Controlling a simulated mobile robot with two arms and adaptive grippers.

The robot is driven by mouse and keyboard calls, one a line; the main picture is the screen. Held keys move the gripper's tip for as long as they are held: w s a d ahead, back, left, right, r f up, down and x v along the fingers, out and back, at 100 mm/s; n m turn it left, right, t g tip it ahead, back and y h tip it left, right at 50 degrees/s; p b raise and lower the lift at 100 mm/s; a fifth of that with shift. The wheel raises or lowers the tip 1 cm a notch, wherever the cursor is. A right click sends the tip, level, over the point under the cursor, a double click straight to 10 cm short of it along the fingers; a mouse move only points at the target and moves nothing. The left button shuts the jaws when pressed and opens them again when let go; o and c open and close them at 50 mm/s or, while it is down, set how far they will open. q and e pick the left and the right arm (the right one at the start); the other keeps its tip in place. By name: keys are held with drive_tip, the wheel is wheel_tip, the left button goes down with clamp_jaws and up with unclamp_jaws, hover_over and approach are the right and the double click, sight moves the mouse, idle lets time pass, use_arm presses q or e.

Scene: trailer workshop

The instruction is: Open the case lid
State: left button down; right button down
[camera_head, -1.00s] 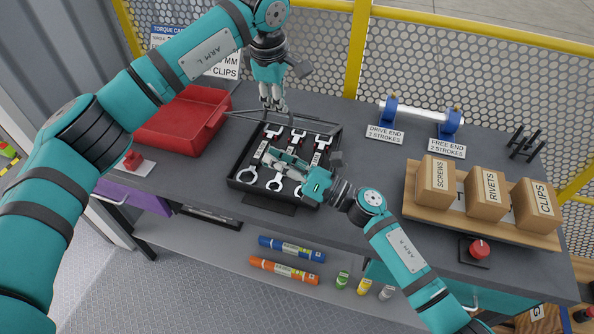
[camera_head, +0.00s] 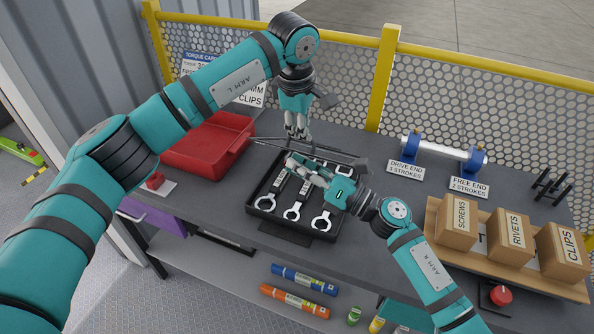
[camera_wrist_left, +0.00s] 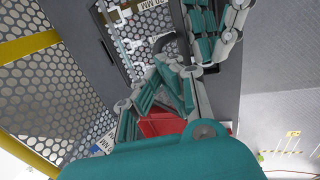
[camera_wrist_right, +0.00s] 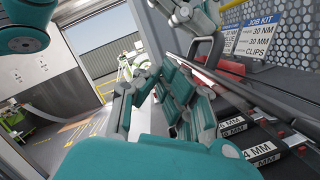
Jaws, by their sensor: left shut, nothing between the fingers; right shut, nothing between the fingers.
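The black case (camera_head: 262,205) stands on the workbench with several open-ended and ring wrenches (camera_head: 294,211) in its tray. Its lid (camera_head: 340,157) is raised at the back of the case and shows nearly edge-on, so its exact angle is hard to tell. My left gripper (camera_head: 301,135) is shut and empty, pointing down by the lid's upper edge; contact is unclear. My right gripper (camera_head: 292,163) is shut and empty above the back part of the tray, in front of the lid, and hides some wrenches. Labelled wrenches (camera_wrist_right: 262,151) also show in the right wrist view.
A red bin (camera_head: 205,150) stands left of the case. A roller stand (camera_head: 440,150) and a wooden tray (camera_head: 440,239) of labelled boxes are to the right. A red button (camera_head: 501,295) sits near the front edge. A mesh fence (camera_head: 350,75) closes the back.

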use_arm(q)
drive_tip(key=shift+s+f, duration=0.15)
drive_tip(key=shift+f, duration=0.4)
use_arm(e)
drive_tip(key=shift+w+d+r, duration=0.2)
drive_tip(key=shift+w+r, duration=0.05)
drive_tip(key=shift+r, duration=0.15)
use_arm(q)
drive_tip(key=c, duration=1.9)
unclamp_jaws()
drive_tip(key=o, duration=0.5)
drive_tip(key=shift+f, duration=0.1)
use_arm(e)
drive_tip(key=shift+w+d+f, duration=0.1)
drive_tip(key=shift+w+f, duration=0.15)
use_arm(q)
drive_tip(key=shift+w, duration=0.2)
use_arm(e)
drive_tip(key=shift+f, duration=0.1)
use_arm(q)
drive_tip(key=shift+r, duration=0.25)
